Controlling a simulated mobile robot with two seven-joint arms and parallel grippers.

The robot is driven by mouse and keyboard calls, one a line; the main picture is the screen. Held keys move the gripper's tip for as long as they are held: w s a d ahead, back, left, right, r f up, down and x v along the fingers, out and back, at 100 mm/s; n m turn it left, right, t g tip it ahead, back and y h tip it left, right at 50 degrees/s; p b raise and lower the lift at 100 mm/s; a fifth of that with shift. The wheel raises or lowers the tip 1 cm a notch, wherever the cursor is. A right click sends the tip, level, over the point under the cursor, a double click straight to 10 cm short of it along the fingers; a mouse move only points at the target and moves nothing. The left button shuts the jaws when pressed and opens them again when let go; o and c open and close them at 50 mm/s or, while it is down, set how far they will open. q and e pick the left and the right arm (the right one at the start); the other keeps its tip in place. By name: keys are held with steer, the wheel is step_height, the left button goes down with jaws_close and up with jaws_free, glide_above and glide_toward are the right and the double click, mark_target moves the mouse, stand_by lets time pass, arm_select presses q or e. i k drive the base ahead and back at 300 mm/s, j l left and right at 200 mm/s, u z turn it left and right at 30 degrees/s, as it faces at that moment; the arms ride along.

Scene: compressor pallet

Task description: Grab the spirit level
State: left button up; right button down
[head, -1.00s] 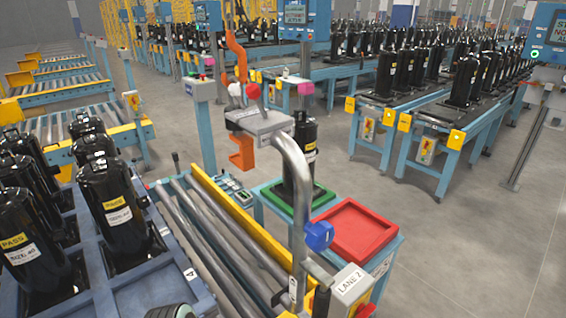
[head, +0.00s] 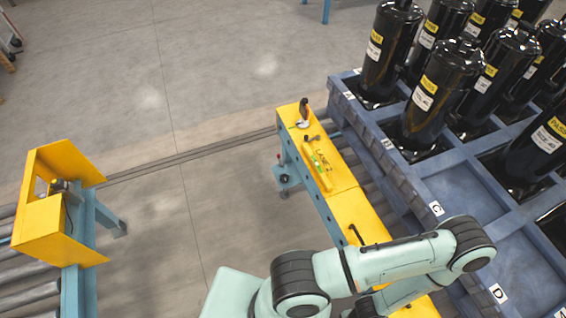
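The spirit level looks to be the slim yellow bar with green parts (head: 319,165) in the head view. It lies lengthwise on the flat yellow top of a narrow rail (head: 348,205), and its yellow body partly blends with that surface. One of my arms crosses the bottom of the view, its forearm over the near end of the rail and well short of the level. Neither of my grippers' fingers can be made out. Nothing is seen touching the level.
A tool with an orange and black handle (head: 304,112) and a small dark tool (head: 311,138) lie beyond the level. A blue pallet (head: 452,180) with black compressors stands close on the right. A yellow-guarded conveyor end (head: 60,210) is at left. Open floor lies between.

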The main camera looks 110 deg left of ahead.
mark_target(325, 183)
steer(key=u, duration=0.4)
steer(key=k+j+u, duration=0.1)
steer(key=u, duration=0.35)
steer(key=j+u, duration=0.1)
steer(key=u, duration=0.75)
steer(key=l+u, duration=0.1)
steer(key=u, duration=0.4)
steer(key=k+l+u, duration=0.1)
steer(key=u, duration=0.4)
steer(key=l+u, duration=0.1)
steer(key=u, duration=0.4)
steer(key=k, duration=0.05)
